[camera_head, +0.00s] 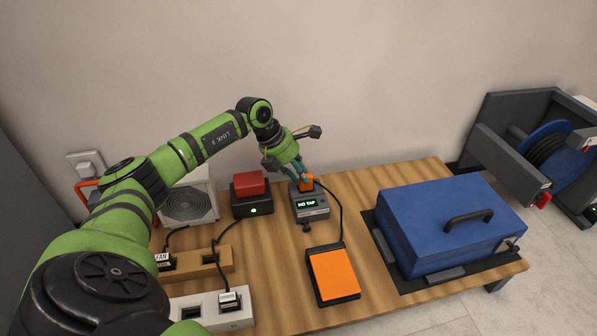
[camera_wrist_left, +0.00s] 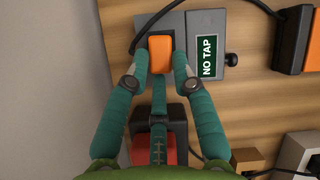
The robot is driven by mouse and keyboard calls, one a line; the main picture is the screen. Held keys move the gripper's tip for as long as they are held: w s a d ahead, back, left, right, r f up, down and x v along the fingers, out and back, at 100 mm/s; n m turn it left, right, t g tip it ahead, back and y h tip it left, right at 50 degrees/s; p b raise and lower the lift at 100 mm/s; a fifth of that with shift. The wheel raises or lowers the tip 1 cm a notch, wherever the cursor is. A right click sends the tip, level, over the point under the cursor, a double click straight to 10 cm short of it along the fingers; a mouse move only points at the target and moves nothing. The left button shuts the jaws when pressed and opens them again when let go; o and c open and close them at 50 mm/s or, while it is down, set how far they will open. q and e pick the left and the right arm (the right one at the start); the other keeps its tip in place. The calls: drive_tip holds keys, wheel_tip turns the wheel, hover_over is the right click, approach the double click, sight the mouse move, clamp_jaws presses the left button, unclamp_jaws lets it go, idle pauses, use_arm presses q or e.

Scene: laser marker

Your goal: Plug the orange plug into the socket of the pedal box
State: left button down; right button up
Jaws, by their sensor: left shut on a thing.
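The orange plug (camera_head: 306,183) is between the fingertips of my left gripper (camera_head: 300,182), which is shut on it. The plug (camera_wrist_left: 160,55) also shows in the left wrist view, at the back end of the grey pedal box (camera_head: 311,208). It looks in line with the box's top, but its prongs and the socket are hidden under it, so I cannot tell how deep it sits. The box's display (camera_wrist_left: 208,57) reads "NO TAP". A black cable runs from the plug to the orange pedal (camera_head: 334,273). My right gripper is not in view.
A black box with a red top (camera_head: 250,185) stands left of the pedal box. A blue lidded case (camera_head: 450,220) is at the right. A power strip (camera_head: 210,312) and a wooden block with plugs (camera_head: 215,263) are at front left. A fan box (camera_head: 190,203) stands behind.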

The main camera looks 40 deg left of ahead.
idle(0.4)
use_arm(q)
drive_tip(key=shift+p, duration=0.35)
drive_tip(key=shift+f, duration=0.6)
idle(0.3)
drive_tip(key=c, duration=1)
unclamp_jaws()
drive_tip(key=shift+o, duration=0.2)
